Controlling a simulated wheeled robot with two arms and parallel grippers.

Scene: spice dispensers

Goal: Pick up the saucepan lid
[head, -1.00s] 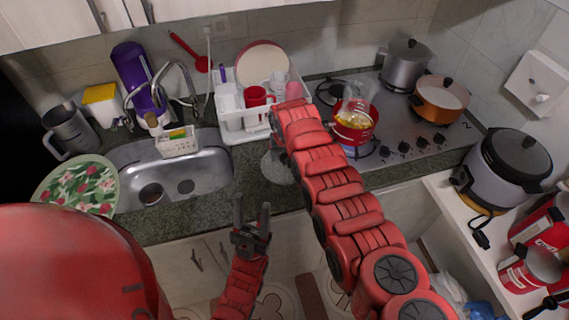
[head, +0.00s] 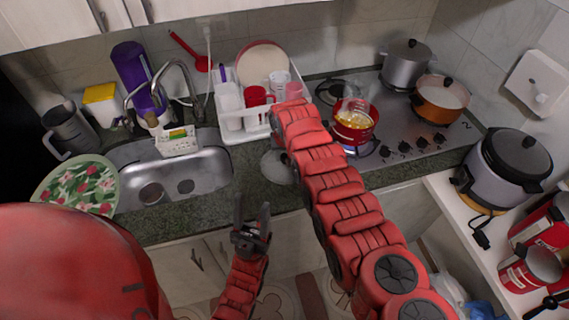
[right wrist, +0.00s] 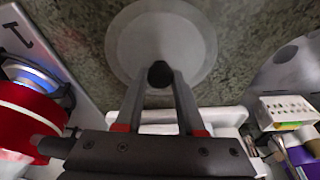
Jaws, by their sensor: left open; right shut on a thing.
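The saucepan lid (head: 278,168) is a round, greyish see-through disc with a black knob. In the head view it is at the counter strip between the sink and the stove, partly behind my right arm. In the right wrist view the lid (right wrist: 160,32) is in front of my right gripper (right wrist: 160,76), whose fingers are shut on its knob. I cannot tell whether the lid touches the counter. The red saucepan (head: 368,131) stands on the stove with yellow food in it. My left gripper (head: 252,212) is open and empty in front of the counter.
A white dish rack (head: 236,136) with cups and a plate stands behind the lid. The sink (head: 205,180) is left of it. The stove (head: 395,125) also holds a grey pot (head: 406,68) and an orange pot (head: 440,100). A rice cooker (head: 495,178) stands at right.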

